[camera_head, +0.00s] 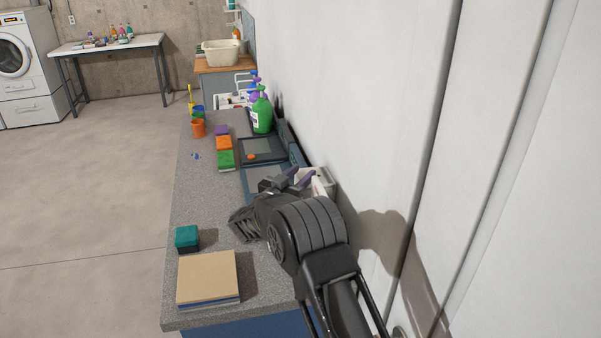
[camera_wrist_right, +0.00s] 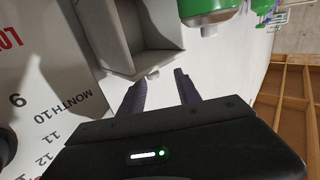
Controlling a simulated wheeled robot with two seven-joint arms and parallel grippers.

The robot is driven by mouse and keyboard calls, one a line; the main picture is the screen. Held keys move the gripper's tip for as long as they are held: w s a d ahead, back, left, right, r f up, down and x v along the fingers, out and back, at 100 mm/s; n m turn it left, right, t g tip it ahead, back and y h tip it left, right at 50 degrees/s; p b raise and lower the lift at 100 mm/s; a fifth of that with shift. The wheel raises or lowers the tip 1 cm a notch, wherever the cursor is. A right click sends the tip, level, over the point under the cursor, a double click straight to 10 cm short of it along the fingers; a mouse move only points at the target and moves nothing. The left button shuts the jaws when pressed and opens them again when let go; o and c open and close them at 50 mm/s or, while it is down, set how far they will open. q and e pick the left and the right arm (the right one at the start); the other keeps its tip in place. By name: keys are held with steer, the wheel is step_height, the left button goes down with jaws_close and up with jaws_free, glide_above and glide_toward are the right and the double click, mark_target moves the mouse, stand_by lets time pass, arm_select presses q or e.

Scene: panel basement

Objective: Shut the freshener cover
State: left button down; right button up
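The freshener appears to be the small whitish box (camera_head: 325,181) by the wall, partly hidden by my right gripper in the head view. In the right wrist view a pale grey hollow box (camera_wrist_right: 160,22) stands open, its inside visible, with a small tab at its near edge. I cannot tell which panel is its cover. My right gripper (camera_head: 298,177) is beside the box. In the wrist view its two purple fingers (camera_wrist_right: 161,82) are apart, empty, just short of the tab. Contact is not clear. My left gripper is out of view.
The grey counter (camera_head: 205,212) holds sponges (camera_head: 225,160), a green bottle (camera_head: 262,112), dark trays (camera_head: 262,148), a teal block (camera_head: 187,238) and a tan-topped stack (camera_head: 208,277). A white surface with printed numbers (camera_wrist_right: 35,75) lies left in the wrist view. The wall is close on the right.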

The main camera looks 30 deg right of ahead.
steer(key=shift+c, duration=0.3)
steer(key=shift+s+a+r, duration=0.1)
steer(key=shift+r, duration=0.05)
steer(key=c, duration=0.7)
steer(key=shift+r, duration=0.1)
jaws_close()
